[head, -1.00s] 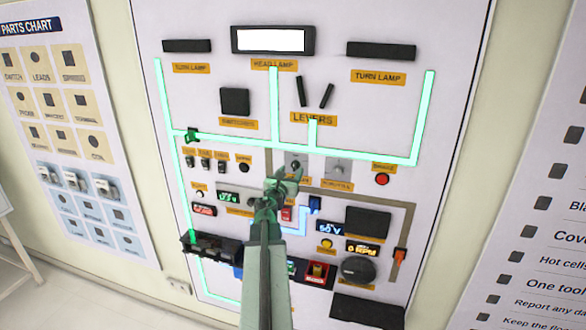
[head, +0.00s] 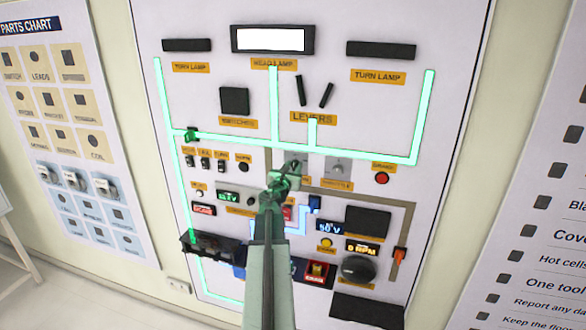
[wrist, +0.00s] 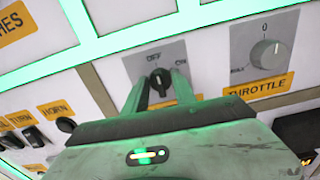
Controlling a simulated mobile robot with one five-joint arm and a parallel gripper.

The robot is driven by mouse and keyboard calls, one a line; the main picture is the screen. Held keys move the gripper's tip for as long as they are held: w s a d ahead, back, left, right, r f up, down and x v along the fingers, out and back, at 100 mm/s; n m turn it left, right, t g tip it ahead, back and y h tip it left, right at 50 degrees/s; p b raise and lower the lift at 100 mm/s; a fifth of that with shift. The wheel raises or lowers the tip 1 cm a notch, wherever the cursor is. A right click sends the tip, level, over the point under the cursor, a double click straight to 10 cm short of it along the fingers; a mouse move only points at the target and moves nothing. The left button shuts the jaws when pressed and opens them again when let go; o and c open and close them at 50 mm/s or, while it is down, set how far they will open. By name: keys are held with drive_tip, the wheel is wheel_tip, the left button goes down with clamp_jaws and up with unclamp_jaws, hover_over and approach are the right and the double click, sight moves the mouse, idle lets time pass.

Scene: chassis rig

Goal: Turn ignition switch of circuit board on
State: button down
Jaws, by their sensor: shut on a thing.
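The ignition switch (wrist: 158,72) is a small dark rotary knob with a white mark, on a grey plate labelled OFF and ON in the wrist view. The knob looks near upright, its mark by the OFF side. My gripper (wrist: 160,84) has one finger on each side of the knob and is shut on it. In the head view my gripper (head: 287,176) reaches up to the switch's grey plate (head: 296,159) and hides the knob and its label. The circuit board (head: 215,85) is a white upright panel.
The throttle knob (wrist: 269,52) is on a similar plate to the right. Rocker switches (wrist: 37,136) and the horn button (wrist: 65,124) lie to the left. Glowing green wiring (head: 350,153) runs above the switch. A red button (head: 382,178) is farther right.

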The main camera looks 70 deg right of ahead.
drive_tip(key=m, duration=0.6)
drive_tip(key=shift+s, duration=0.1)
drive_tip(key=m, duration=0.5)
drive_tip(key=shift+m, duration=0.4)
idle(0.3)
drive_tip(key=c, duration=1)
unclamp_jaws()
drive_tip(key=shift+d, duration=0.1)
drive_tip(key=shift+c, duration=0.2)
drive_tip(key=a, duration=0.8)
drive_tip(key=shift+s, duration=0.25)
